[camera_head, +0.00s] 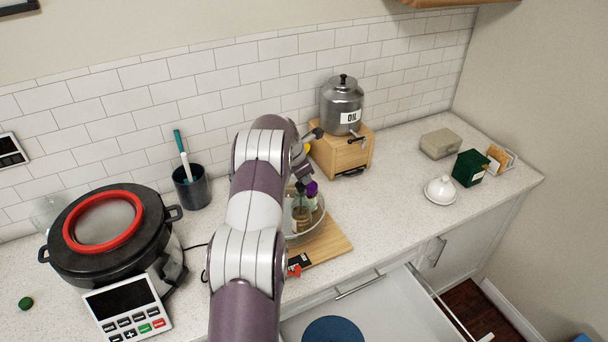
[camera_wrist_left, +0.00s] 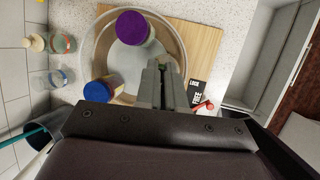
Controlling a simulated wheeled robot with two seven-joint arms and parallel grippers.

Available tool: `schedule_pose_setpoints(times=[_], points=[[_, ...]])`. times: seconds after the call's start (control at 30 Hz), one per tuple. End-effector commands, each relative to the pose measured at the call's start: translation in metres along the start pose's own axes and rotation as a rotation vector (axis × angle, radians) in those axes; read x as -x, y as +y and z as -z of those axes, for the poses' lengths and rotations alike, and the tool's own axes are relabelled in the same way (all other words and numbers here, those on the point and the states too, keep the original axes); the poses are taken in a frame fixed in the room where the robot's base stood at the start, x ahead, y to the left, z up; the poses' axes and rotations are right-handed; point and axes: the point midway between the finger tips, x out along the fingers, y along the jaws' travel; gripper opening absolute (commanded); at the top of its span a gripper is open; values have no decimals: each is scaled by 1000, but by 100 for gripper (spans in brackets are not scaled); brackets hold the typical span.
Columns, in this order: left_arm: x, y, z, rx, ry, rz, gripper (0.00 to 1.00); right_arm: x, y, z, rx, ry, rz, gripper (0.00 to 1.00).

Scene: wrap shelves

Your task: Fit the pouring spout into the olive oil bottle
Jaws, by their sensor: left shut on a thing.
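My left gripper (camera_head: 304,183) is over the glass bowl (camera_head: 319,217). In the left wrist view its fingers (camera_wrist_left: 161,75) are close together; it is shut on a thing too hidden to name. Small jars stand in the bowl, one with a purple lid (camera_head: 312,188), which also shows in the wrist view (camera_wrist_left: 132,27), and one with a blue lid (camera_wrist_left: 97,92). A brownish jar or bottle (camera_head: 301,218) shows below the gripper. I cannot pick out the pouring spout or surely tell the olive oil bottle. My right gripper is not in view.
The bowl stands on a wooden board (camera_head: 332,245). A steel can marked OIL (camera_head: 340,100) sits on a wooden box (camera_head: 335,160) behind. A cooker (camera_head: 110,240) and a keypad device (camera_head: 128,308) are left. An open drawer (camera_head: 385,310) is in front.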

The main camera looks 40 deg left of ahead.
Motion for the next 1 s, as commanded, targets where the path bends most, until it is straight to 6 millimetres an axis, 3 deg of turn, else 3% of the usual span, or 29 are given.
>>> schedule_pose_setpoints(times=[0.27,0.3,0.37,0.77,0.87,1.0], points=[[-7,-1,3,0,0,-1,0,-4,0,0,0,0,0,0],[-6,-1,2,0,0,-1,21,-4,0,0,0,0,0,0],[-6,-1,2,0,0,-1,38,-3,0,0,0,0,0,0],[2,-1,3,0,-2,-3,38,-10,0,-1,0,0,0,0],[18,-1,4,0,-3,-4,38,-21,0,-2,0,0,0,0],[54,-1,4,-1,-3,-6,38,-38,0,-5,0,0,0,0]])
